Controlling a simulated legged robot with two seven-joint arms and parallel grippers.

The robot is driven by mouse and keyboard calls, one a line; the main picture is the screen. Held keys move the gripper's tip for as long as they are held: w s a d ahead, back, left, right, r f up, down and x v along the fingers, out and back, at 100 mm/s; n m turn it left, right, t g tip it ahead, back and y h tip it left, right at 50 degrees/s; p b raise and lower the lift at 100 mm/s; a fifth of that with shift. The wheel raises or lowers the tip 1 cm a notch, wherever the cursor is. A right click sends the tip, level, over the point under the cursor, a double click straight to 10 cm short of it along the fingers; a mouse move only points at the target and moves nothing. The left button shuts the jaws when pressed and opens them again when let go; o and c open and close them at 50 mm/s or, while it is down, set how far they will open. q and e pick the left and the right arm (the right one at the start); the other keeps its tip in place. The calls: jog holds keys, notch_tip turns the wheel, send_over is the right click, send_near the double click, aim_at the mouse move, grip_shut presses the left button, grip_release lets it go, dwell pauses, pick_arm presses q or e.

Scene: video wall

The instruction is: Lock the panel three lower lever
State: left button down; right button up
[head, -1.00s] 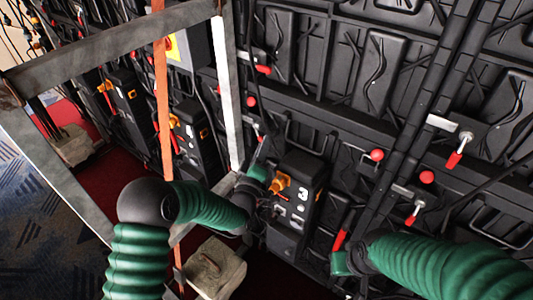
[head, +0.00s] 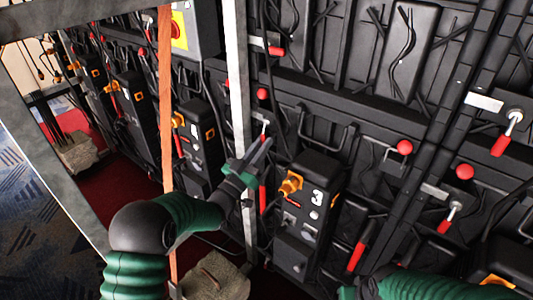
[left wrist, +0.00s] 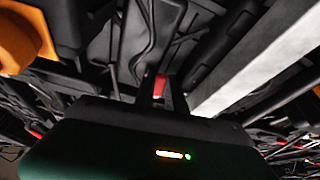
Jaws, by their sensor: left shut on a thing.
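The black box marked 3 (head: 318,197) stands at the middle of the head view, with an orange connector on its upper left. A red-handled lever (head: 262,198) hangs just left of it. My left gripper (head: 261,150) is at this lever, below its silver pivot, with its fingers shut on it. In the left wrist view a bit of the red handle (left wrist: 160,85) shows between the dark fingers; the rest is hidden. My right gripper (head: 356,290) is at the bottom edge, mostly cut off, below another red lever (head: 357,256).
A grey upright post (head: 236,85) stands close beside my left gripper, and an orange strap (head: 166,110) hangs further left. A stone-like weight (head: 215,277) lies low. More red levers (head: 448,218) and knobs (head: 404,147) sit on the wall at right.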

pick_arm(q)
jog(key=shift+w+a+m+g+h+b, duration=0.15)
jog(key=shift+a+m+h+b, duration=0.15)
jog(key=shift+m, duration=0.3)
jog(key=shift+w+a+m+g+h+b, duration=0.15)
jog(key=shift+a+m+h+b, duration=0.1)
jog(key=shift+m, duration=0.35)
jog(key=c, duration=1.4)
grip_release()
jog(key=shift+s+r, duration=0.1)
jog(key=shift+s, duration=0.05)
jog(key=p+v, duration=0.3)
jog(key=v, duration=1.4)
